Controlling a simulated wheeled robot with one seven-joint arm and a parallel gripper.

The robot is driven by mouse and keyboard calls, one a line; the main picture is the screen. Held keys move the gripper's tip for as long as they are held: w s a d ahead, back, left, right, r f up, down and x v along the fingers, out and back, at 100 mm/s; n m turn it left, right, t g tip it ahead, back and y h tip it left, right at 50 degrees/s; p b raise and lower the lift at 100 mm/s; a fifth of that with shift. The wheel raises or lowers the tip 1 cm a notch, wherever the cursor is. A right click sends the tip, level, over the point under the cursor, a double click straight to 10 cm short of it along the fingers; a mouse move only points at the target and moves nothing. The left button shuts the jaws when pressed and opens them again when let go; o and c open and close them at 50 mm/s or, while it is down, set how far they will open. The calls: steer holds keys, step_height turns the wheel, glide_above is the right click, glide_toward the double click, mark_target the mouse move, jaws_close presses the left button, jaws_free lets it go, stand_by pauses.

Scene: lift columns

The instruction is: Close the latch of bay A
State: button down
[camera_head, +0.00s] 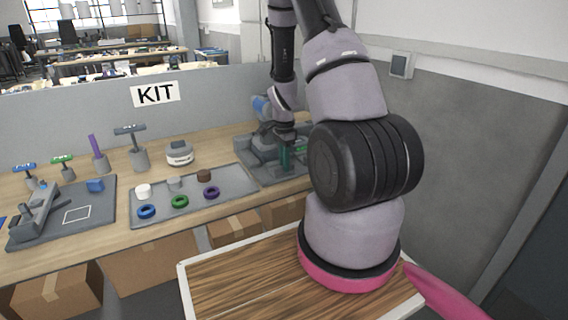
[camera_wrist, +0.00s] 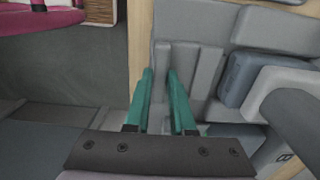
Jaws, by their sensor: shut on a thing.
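My gripper (camera_head: 290,156) is at the grey fixture (camera_head: 246,154) on the right end of the bench, partly hidden behind my arm. In the wrist view my gripper's teal fingers (camera_wrist: 161,76) stand on either side of a narrow grey bar (camera_wrist: 161,62) of the fixture and are shut on it. A blue-grey block (camera_wrist: 248,78) sits in the fixture to the right of the fingers.
A grey tray (camera_head: 224,192) with several rings and small parts lies left of the fixture. A second fixture board (camera_head: 101,214) and several T-handled tools, one a tall grey tool (camera_head: 139,158), stand further left. A grey wall rises behind the arm on the right.

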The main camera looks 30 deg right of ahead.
steer(key=shift+w+r, duration=0.1)
steer(key=shift+w, duration=1.35)
steer(key=c, duration=0.8)
jaws_free()
steer(key=shift+w, duration=0.1)
steer(key=shift+o, duration=0.2)
step_height(320, 180, up, 11)
